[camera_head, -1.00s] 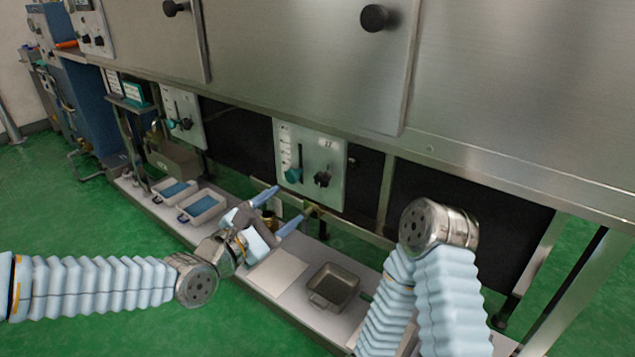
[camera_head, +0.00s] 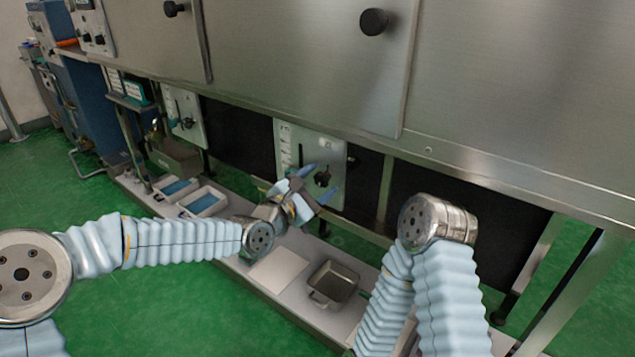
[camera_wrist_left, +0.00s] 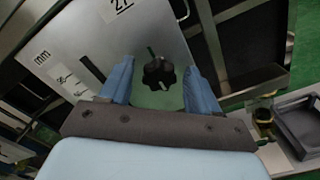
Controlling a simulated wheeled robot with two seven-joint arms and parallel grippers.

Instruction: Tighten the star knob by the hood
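The black star knob (camera_head: 322,178) is on a pale control panel (camera_head: 296,140) under the steel hood front. In the left wrist view the star knob (camera_wrist_left: 158,73) appears between the two blue fingertips, with a gap on each side. My left gripper (camera_head: 320,183) is open and empty in front of the panel, its fingers pointing at the knob. It also shows in the left wrist view (camera_wrist_left: 159,70). I cannot tell how far the tips are from the panel. The panel's teal slider knob is hidden behind my left gripper. My right gripper is out of view; only its arm shows.
The steel hood (camera_head: 300,55) with round black handles overhangs the panel. Below lies a pale shelf (camera_head: 245,235) with an empty metal tray (camera_head: 333,283) and two white trays with blue contents. A second panel (camera_head: 184,118) is to the left. Green floor is clear in front.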

